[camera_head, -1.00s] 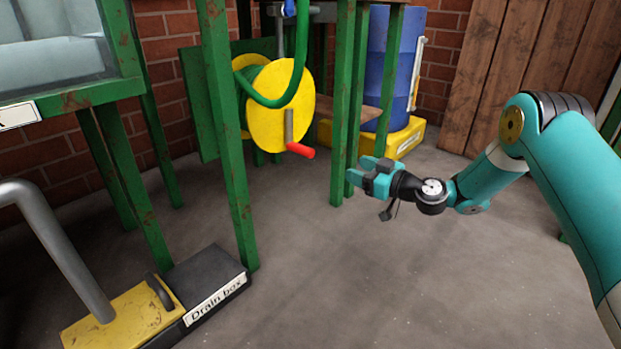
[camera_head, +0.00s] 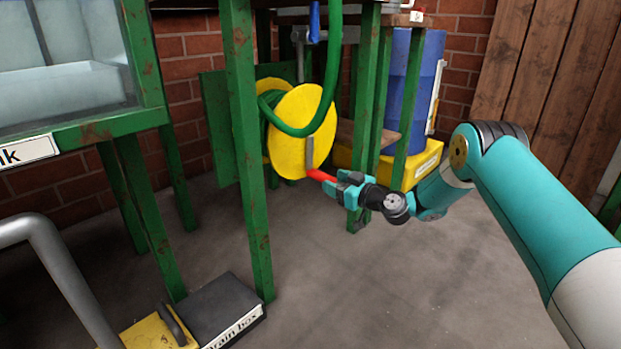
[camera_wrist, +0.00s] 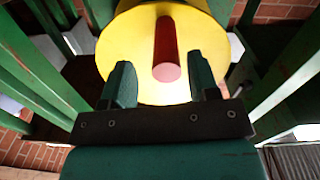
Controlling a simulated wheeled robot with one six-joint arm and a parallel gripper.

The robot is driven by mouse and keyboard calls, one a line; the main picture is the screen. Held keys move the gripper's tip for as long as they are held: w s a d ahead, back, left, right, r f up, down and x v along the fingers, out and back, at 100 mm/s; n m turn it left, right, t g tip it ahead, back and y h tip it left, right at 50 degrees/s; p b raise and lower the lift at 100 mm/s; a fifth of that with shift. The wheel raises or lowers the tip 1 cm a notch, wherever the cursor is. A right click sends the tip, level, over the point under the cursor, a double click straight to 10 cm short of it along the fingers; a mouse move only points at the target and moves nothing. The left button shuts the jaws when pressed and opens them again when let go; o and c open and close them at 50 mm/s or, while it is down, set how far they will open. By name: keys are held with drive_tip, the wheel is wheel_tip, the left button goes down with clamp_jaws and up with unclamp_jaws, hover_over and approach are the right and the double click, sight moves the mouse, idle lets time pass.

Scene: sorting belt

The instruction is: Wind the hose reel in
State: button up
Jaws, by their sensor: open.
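The hose reel (camera_head: 297,150) has yellow round sides and hangs between green posts. Green hose (camera_head: 331,75) loops down over its face and is partly wound behind the front disc. A grey crank arm (camera_head: 310,152) on the disc carries a red handle (camera_head: 320,175), pointing toward my gripper. My gripper (camera_head: 343,184) is open at the free end of the handle. In the wrist view, the red handle (camera_wrist: 167,50) points at the camera between the two fingers of my gripper (camera_wrist: 164,82), with gaps on both sides. The reel's yellow disc (camera_wrist: 125,45) fills the background.
Green posts (camera_head: 248,150) stand left of the reel, and another post (camera_head: 365,110) stands just behind my gripper. A blue barrel (camera_head: 402,90) stands on a yellow base behind. The drain box (camera_head: 215,305) lies at the lower left. The floor in front is clear.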

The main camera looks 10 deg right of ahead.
drive_tip(key=shift+w+a, duration=0.3)
drive_tip(key=shift+w, duration=0.15)
drive_tip(key=shift+a, duration=0.5)
clamp_jaws()
drive_tip(key=shift+a, duration=0.1)
